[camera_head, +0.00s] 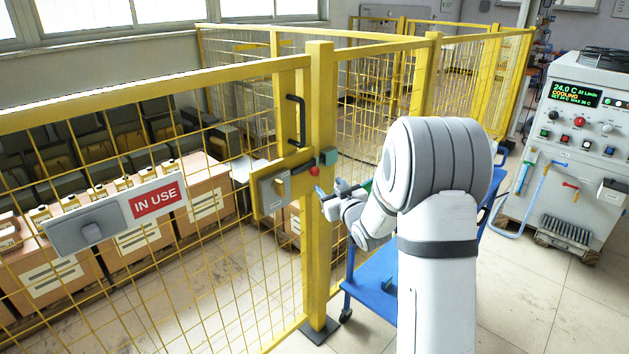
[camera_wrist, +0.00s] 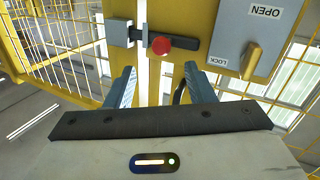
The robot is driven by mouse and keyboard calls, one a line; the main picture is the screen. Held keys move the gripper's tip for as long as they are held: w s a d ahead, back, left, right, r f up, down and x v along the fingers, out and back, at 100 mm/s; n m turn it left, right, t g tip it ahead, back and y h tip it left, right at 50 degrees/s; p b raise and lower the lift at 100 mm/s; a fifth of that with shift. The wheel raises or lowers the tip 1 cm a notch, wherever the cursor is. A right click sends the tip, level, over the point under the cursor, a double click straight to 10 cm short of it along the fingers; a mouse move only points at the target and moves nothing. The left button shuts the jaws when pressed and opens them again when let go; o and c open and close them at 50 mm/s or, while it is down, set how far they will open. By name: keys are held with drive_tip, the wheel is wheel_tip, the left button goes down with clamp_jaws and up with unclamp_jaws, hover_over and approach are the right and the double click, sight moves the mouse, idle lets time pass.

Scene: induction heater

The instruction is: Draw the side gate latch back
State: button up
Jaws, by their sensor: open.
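The side gate latch is a dark bolt with a red round knob (camera_wrist: 160,45). In the wrist view, which is upside down, it runs between a small grey block (camera_wrist: 118,33) and a larger grey lock box (camera_wrist: 256,36) with a brass-coloured lever and OPEN and LOCK labels. In the head view the red knob (camera_head: 314,171) is small, beside the lock box (camera_head: 274,190) on the yellow gate. My gripper (camera_wrist: 160,70) is open and empty. Its fingers point toward the knob, one on each side in the picture; I cannot tell the remaining gap. My gripper also shows in the head view (camera_head: 333,188), partly hidden by my arm.
A black gate handle (camera_head: 296,120) is above the latch. Yellow mesh fencing with an IN USE sign (camera_head: 158,201) stands at left. A blue cart (camera_head: 376,283) is under my arm. A control cabinet (camera_head: 583,140) stands at right. Floor is open between cart and cabinet.

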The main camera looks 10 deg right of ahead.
sight(316, 173)
drive_tip(key=p+x, duration=0.1)
drive_tip(key=x, duration=0.7)
drive_tip(key=shift+a, duration=0.15)
drive_tip(key=shift+c, duration=0.3)
clamp_jaws()
